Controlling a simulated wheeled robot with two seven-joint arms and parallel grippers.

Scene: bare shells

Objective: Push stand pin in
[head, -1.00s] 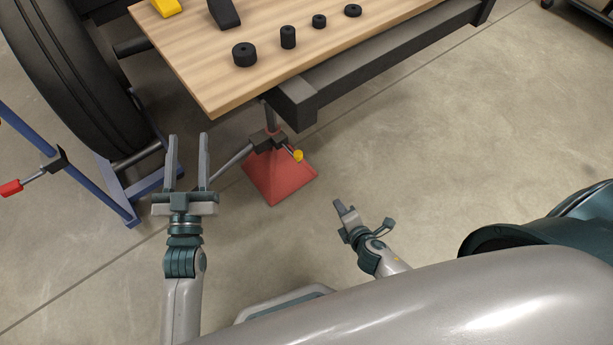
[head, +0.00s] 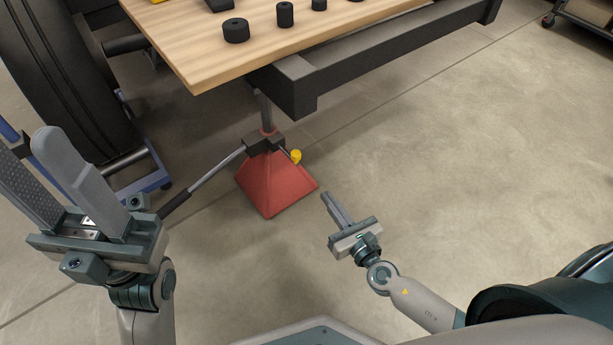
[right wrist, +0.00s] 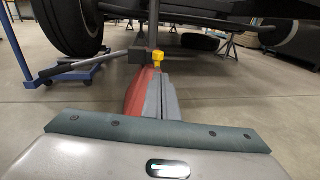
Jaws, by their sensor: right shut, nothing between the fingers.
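The yellow-headed stand pin (head: 295,156) sticks out of the dark collar (head: 264,144) on the red stand (head: 277,190), below the table's corner. How deep the pin sits in the collar is hard to tell. In the right wrist view the pin (right wrist: 158,57) appears just beyond the fingertips. My right gripper (head: 326,195) is shut and empty, to the right of the stand and a little lower than the pin in the picture, pointing towards it. The head view shows a gap between them. My left gripper (head: 22,142) is open and empty at the left, its fingers apart.
A wooden tabletop (head: 195,66) with a dark frame beam (head: 370,66) overhangs the stand. Several black cylinders (head: 236,30) stand on it. A grey bar with a dark grip (head: 175,204) reaches left from the collar. A large tyre (head: 70,90) is at left.

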